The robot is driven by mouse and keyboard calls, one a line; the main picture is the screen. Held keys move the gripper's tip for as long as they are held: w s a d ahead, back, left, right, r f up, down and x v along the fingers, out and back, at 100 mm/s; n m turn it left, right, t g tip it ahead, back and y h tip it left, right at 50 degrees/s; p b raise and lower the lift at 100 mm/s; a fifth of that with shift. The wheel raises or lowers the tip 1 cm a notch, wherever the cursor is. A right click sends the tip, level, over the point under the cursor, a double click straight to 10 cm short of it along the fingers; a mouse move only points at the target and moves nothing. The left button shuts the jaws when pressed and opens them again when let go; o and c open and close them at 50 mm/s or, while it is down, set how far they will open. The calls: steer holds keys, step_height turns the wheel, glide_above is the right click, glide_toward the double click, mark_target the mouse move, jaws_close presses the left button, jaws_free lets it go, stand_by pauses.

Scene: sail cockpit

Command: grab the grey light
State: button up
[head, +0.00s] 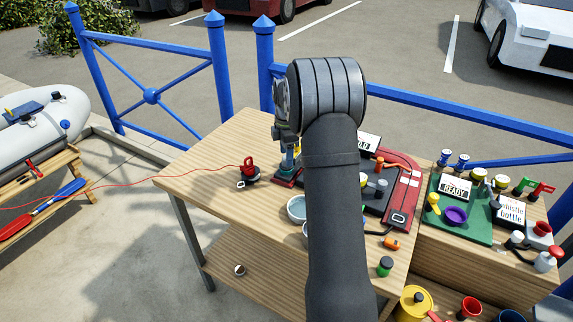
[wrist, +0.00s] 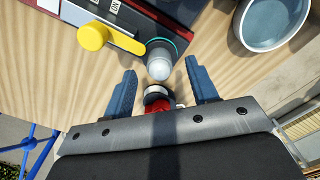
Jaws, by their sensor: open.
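The grey light (wrist: 159,62) is a small pale dome on a dark round base with a teal ring, at the panel's edge in the wrist view. My gripper (wrist: 160,70) is open, its two blue fingers on either side of the light in the picture. I see no contact with it, and I cannot tell how far above it the fingertips are. In the head view my gripper (head: 289,160) is over the left end of the red panel (head: 403,183), and my arm hides much of the panel. I cannot make out the light there.
A yellow lever (wrist: 93,37) is left of the light. A grey-blue bowl (wrist: 273,22) stands to the right. A red piece with a pale top (wrist: 157,92) shows between the fingers. A green board (head: 475,232) with small items is on the right. The table's left part is mostly bare.

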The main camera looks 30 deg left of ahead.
steer(key=shift+f, duration=0.75)
jaws_close()
steer(key=shift+r, duration=0.45)
steer(key=r, duration=0.4)
steer(key=shift+d, duration=0.35)
steer(key=w+d+r, duration=0.1)
steer(key=d+r, duration=0.5)
steer(key=d, duration=0.5)
